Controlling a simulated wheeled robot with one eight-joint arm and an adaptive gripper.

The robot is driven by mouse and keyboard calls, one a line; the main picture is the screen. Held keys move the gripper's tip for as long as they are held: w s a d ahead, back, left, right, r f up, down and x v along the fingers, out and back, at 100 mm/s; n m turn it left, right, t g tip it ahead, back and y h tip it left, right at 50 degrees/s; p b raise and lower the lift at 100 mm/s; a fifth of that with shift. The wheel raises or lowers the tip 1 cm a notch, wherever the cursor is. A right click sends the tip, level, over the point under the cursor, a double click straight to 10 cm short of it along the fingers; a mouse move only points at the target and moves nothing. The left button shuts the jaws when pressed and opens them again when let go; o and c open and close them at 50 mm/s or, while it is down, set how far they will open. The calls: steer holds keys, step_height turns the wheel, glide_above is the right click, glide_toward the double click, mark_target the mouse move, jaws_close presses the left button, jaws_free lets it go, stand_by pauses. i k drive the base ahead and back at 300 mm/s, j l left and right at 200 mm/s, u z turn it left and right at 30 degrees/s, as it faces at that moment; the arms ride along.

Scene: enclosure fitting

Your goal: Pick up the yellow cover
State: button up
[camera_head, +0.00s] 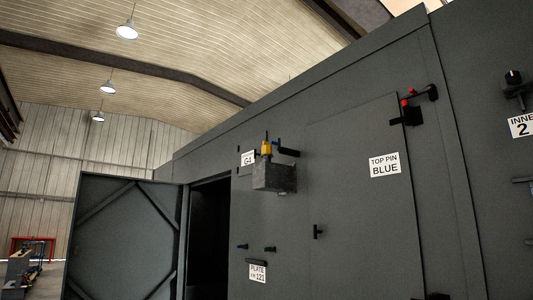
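A small yellow piece (266,148), the only yellow thing in view, shows at the upper back left of a small grey open-looking box (274,177) on the dark grey enclosure wall. It is small, and I cannot tell if it is the cover. A thin dark part rises above it, and a black bracket (287,152) sticks out to its right. My gripper is not in view.
The large grey enclosure (345,215) fills the right side. Its door (125,235) stands open at the left beside a dark opening (208,240). Red-tipped black fittings (407,113) and a "TOP PIN BLUE" label (384,164) are on the wall. A red frame (33,243) stands far left.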

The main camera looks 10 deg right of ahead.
mark_target(266, 148)
steer(key=i+l, duration=0.25)
steer(key=i, duration=0.15)
steer(key=i+l, duration=0.3)
steer(key=i+z, duration=0.05)
steer(key=i, duration=0.05)
